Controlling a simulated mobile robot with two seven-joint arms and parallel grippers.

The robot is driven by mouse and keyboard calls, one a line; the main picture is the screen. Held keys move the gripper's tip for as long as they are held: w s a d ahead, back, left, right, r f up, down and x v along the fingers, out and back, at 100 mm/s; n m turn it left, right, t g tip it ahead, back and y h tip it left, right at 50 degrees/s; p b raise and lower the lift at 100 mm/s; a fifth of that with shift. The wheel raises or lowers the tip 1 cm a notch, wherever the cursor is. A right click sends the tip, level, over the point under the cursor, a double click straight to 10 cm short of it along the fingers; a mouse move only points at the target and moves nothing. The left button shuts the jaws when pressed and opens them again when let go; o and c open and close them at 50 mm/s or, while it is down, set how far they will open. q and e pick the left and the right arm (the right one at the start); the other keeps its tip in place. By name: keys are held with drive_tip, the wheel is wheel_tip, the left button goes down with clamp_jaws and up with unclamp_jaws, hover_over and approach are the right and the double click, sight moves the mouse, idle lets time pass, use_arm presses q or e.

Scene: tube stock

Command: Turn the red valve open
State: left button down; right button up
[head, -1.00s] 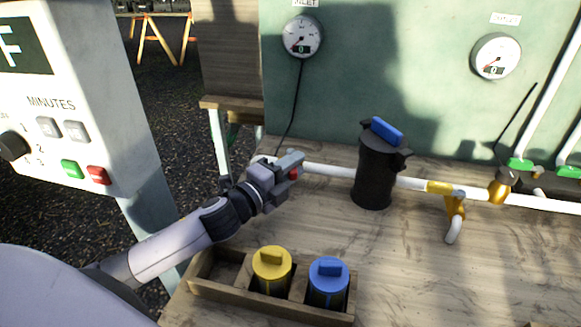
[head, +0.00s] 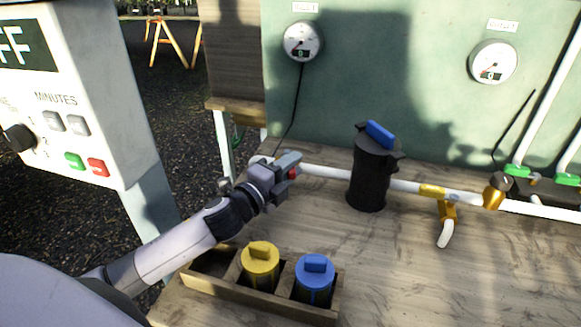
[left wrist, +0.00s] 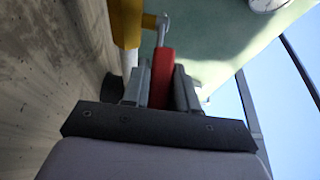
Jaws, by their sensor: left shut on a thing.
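The red valve handle (left wrist: 163,75) sits between the two fingers of my left gripper (left wrist: 162,88) in the left wrist view. The fingers are shut on it, one on each side. In the head view my left gripper (head: 288,165) is at the left end of the white pipe (head: 325,172), and only a small red patch (head: 292,173) shows beside it. The rest of the valve is hidden behind the gripper, so its angle is hard to tell there. My right gripper is not in view.
A black canister with a blue handle (head: 368,180) stands on the pipe line, right of the gripper. A wooden box (head: 260,298) with yellow (head: 260,268) and blue (head: 314,280) cartridges is in front. The inlet gauge (head: 301,41) hangs behind. The bench's right front is clear.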

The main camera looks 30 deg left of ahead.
use_arm(q)
drive_tip(key=c, duration=1)
unclamp_jaws()
drive_tip(key=shift+o, duration=0.2)
drive_tip(key=shift+s+a, duration=0.1)
drive_tip(key=shift+s, duration=0.3)
drive_tip(key=shift+b+v, duration=0.5)
drive_tip(key=shift+v, duration=2.65)
